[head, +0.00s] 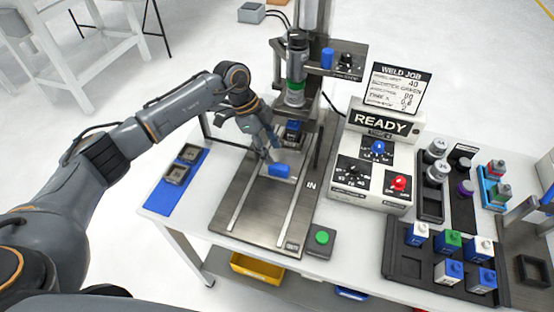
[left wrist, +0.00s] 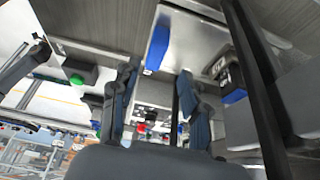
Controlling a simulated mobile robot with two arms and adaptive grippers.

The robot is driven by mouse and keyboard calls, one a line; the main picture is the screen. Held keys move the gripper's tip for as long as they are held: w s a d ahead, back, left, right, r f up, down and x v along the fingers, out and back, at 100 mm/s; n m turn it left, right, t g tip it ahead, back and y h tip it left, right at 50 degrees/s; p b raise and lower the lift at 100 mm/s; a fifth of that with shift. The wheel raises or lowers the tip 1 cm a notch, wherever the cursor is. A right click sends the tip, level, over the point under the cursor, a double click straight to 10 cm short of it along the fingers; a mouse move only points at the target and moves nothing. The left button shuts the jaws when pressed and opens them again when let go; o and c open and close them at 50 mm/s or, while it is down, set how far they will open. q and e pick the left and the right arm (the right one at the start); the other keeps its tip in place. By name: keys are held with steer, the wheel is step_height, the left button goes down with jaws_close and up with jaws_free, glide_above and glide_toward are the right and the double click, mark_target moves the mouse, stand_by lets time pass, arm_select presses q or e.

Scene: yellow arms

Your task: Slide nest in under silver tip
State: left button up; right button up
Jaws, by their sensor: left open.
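The nest is a silver plate on two rails, with a blue block handle (head: 279,170) at its front. A blue-and-black part (head: 293,128) shows behind it, partly hidden by my arm. The silver tip (head: 295,98) hangs below a green ring on the upright press head; its lower end is hard to make out. My left gripper (head: 268,150) is open, just behind and left of the handle, and seems empty. In the left wrist view, the open fingers (left wrist: 158,88) show with the blue handle (left wrist: 157,45) beyond them. My right gripper is not in view.
A green button box (head: 321,238) stands right of the rails. The READY control box (head: 375,160) is farther right. Black trays (head: 405,265) with several small blocks fill the right side. A blue mat (head: 165,200) with two grey parts lies left.

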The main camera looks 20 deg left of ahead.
arm_select(q)
steer(key=v, duration=0.5)
steer(key=shift+r, duration=0.1)
